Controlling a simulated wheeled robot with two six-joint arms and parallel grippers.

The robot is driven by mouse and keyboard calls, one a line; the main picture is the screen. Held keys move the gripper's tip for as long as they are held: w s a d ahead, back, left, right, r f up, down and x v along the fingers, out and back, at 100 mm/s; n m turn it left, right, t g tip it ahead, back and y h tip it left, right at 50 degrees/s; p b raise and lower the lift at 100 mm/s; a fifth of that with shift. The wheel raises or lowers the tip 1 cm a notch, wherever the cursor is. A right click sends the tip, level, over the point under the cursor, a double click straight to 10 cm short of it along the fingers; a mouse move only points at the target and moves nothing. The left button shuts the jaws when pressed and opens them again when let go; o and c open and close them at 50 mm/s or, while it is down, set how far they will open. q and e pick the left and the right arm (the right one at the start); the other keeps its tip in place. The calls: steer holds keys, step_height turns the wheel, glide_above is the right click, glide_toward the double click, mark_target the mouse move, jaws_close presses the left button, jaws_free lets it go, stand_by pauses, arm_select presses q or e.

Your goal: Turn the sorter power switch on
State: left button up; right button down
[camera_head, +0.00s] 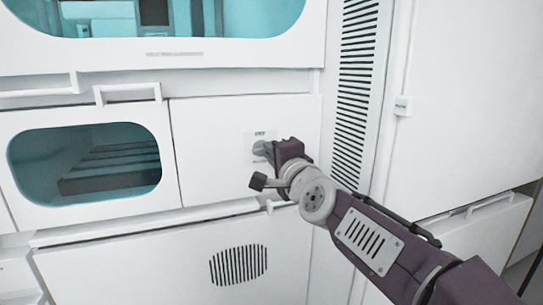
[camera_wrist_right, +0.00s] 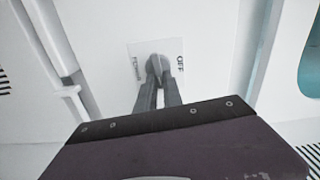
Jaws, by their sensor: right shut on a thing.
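The sorter power switch is a grey rotary knob (camera_head: 260,148) on a small pale label plate on the white machine panel. It also shows in the right wrist view (camera_wrist_right: 156,60), with lettering on both sides of it; the lettering on one side looks like "OFF". My right gripper (camera_wrist_right: 158,80) is at the knob, its two grey fingers shut on it. In the head view the right gripper (camera_head: 268,152) reaches the knob from the right and partly hides it. The knob's exact angle is hard to tell. My left gripper is not in view.
A door with a teal window (camera_head: 85,160) and a handle is left of the panel. A larger teal window (camera_head: 160,15) is above. A vent strip (camera_head: 352,90) and a small wall box (camera_head: 403,105) are to the right. A ledge (camera_head: 140,222) runs below the panel.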

steer(key=shift+f+m, duration=0.15)
steer(key=shift+m, duration=0.55)
steer(key=c, duration=1.5)
jaws_free()
